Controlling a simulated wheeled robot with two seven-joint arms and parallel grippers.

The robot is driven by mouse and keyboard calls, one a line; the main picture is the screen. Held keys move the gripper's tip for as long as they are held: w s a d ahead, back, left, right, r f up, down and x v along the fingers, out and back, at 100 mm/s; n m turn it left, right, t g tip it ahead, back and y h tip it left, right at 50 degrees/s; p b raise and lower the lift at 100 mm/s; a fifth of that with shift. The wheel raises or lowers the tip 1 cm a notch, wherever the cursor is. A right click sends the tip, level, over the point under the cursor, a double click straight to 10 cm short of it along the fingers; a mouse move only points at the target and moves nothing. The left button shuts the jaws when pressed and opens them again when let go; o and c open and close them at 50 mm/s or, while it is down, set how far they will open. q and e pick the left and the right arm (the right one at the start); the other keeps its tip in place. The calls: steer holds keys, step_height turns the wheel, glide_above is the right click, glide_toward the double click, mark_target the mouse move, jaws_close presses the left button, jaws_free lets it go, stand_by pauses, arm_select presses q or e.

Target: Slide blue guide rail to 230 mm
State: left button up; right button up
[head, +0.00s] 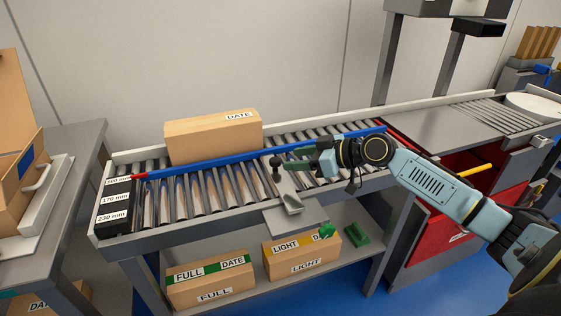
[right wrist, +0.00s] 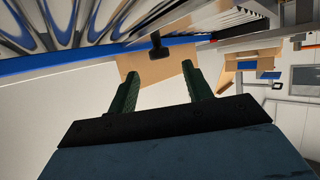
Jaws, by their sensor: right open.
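The blue guide rail (head: 225,157) runs lengthwise over the roller conveyor, along the front of a carton. A dark knob (head: 276,162) stands on a grey bracket at the rail's middle. My right gripper (head: 286,159) is open, with green fingers just right of the knob. In the right wrist view the knob (right wrist: 157,47) shows beyond the gap between the fingertips (right wrist: 160,75), apparently untouched. My left gripper is not in view.
The carton marked DATE (head: 213,140) stands on the rollers behind the rail. The rollers in front of the rail are clear. Labelled cartons (head: 210,286) sit on the lower shelf. A red bin (head: 455,225) is at the right under the bench.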

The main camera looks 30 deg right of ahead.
mark_target(277, 160)
steer(key=x, duration=0.4)
steer(key=shift+w+a+f, duration=0.1)
steer(key=shift+w+a, duration=0.1)
steer(key=shift+w, duration=0.1)
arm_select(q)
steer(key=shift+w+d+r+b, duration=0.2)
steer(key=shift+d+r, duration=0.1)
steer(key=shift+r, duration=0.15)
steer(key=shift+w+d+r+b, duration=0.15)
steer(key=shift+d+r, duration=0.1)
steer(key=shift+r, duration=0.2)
arm_select(e)
steer(key=shift+w+a+f, duration=0.2)
steer(key=shift+w+a, duration=0.05)
steer(key=shift+w, duration=0.1)
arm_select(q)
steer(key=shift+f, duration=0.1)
arm_select(e)
jaws_close()
